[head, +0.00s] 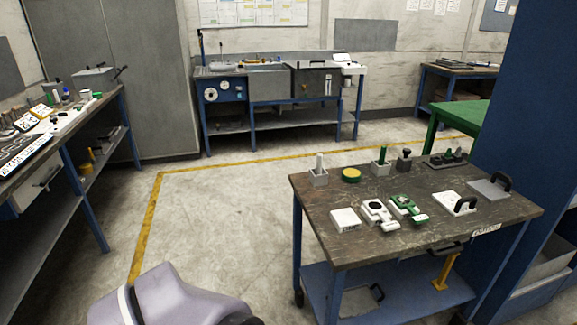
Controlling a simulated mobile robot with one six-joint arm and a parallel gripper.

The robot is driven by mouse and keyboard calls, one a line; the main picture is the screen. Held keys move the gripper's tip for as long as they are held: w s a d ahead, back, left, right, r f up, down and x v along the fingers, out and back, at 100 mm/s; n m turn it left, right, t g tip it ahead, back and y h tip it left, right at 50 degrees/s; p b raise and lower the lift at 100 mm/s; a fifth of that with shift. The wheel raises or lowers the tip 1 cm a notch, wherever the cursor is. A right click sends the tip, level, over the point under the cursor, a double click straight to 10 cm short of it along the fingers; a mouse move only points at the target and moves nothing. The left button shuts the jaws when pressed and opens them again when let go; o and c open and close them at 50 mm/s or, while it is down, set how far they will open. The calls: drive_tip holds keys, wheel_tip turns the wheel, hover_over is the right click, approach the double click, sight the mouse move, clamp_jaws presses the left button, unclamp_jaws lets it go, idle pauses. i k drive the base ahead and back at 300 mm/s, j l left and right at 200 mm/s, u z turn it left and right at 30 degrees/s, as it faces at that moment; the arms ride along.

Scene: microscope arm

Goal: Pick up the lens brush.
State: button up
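No thing can be told for sure as the lens brush at this size. On the dark-topped workbench (330,248) at right, a white upright piece stands in a small grey block (319,180) at the back left. A green upright piece stands in a similar grey block (381,170) further right. Either could be a brush in a holder, but I cannot tell. My gripper is not in view. A pale lavender rounded part at the bottom left seems to be part of my own body, apart from the bench.
The bench also holds a yellow-green round tin (351,175), a white box (345,219), white and green devices (407,208), a dark-handled white plate (455,204) and a grey plate (489,189). A blue cabinet (535,110) stands close at right. Floor left of the bench is clear.

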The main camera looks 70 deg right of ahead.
sight(319, 156)
drive_tip(key=i+l+z, duration=0.2)
drive_tip(key=z, duration=0.25)
drive_tip(key=i+z, duration=0.7)
drive_tip(key=z, duration=0.15)
drive_tip(key=i+z, duration=0.45)
drive_tip(key=i+j+z, duration=0.15)
drive_tip(key=z, duration=0.25)
drive_tip(key=i+l+z, duration=0.35)
drive_tip(key=i, duration=0.35)
drive_tip(key=l, duration=0.1)
